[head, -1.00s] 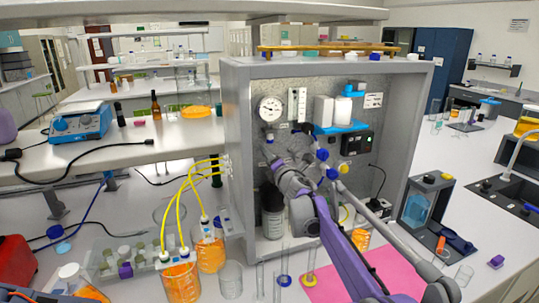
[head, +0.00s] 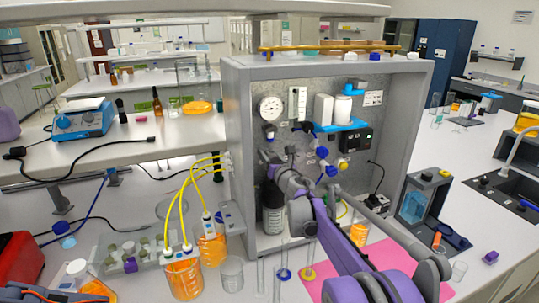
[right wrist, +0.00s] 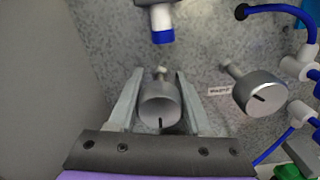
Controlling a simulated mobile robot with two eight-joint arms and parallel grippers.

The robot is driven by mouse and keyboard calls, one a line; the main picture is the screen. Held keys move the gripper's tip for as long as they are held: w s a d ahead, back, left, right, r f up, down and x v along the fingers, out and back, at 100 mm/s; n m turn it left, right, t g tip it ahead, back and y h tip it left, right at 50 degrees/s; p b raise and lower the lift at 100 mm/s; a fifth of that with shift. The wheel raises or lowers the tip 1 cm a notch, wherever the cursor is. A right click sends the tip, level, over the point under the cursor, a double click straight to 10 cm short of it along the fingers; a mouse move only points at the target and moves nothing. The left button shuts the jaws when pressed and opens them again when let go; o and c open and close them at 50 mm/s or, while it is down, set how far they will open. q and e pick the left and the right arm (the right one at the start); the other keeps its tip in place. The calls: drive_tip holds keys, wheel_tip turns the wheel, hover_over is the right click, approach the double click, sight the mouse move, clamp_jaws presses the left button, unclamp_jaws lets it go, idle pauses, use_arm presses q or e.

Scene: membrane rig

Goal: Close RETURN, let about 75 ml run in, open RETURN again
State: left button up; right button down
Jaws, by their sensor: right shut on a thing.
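The grey membrane rig cabinet (head: 405,150) stands open at the front. My right gripper (head: 268,158) reaches into its left part, and my arm hides much of the lower inside. In the right wrist view the gripper's fingers (right wrist: 156,98) are shut on a round grey valve knob (right wrist: 160,108) with a dark slot mark. A second grey knob (right wrist: 260,93) sits to its right, apart from the fingers. The label (right wrist: 219,91) between them is too small to read. Yellow tubes (head: 188,190) run from the cabinet's left side to beakers of orange liquid (head: 185,282). My left gripper is not in view.
An empty beaker (head: 231,276) and thin cylinders stand before the cabinet. A pressure gauge (head: 270,108) and flow meter (head: 298,104) are on the back panel. A white fitting with a blue collar (right wrist: 162,26) is above the held knob. A pink mat (head: 390,262) lies at right.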

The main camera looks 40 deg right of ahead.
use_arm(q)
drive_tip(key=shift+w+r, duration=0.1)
use_arm(e)
drive_tip(key=shift+n, duration=0.4)
drive_tip(key=shift+c, duration=1.7)
unclamp_jaws()
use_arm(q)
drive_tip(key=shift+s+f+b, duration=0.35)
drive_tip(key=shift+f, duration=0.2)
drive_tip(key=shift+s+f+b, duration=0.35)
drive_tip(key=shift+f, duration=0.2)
use_arm(e)
drive_tip(key=v, duration=1.1)
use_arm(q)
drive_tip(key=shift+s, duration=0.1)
